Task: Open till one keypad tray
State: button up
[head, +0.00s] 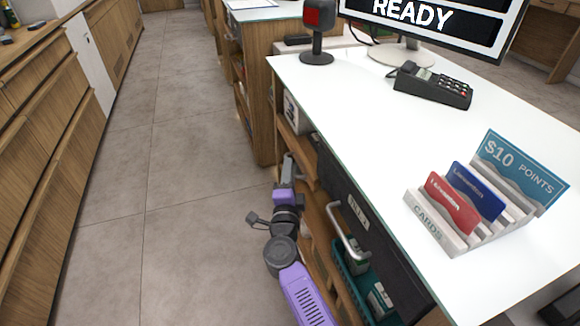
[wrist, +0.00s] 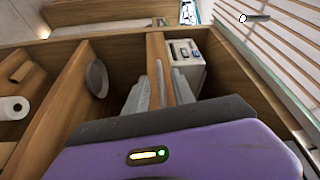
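A dark drawer front (head: 350,205) with a small pale label, too small to read surely, sits under the white counter in the head view. A silver bar handle (head: 343,232) stands out from it. I cannot tell for sure which part is the keypad tray. My gripper (head: 288,165) is beside the counter's open wooden shelves, beyond the handle and apart from it. In the wrist view my gripper's two grey fingers (wrist: 168,85) are apart, with a wooden board edge (wrist: 157,48) showing between them. I cannot tell if they touch it.
A monitor (head: 440,22), a card reader (head: 433,87) and a card rack (head: 450,240) stand on the countertop. A teal bin (head: 352,280) is below the drawer. A white boxy device (wrist: 187,62) sits on a shelf beyond my fingers. The aisle floor (head: 170,180) is clear.

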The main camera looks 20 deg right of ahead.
jog(key=shift+b+x, duration=0.35)
jog(key=shift+x, duration=1.1)
jog(key=shift+c, duration=0.4)
grip_shut()
jog(key=shift+s+f, duration=0.1)
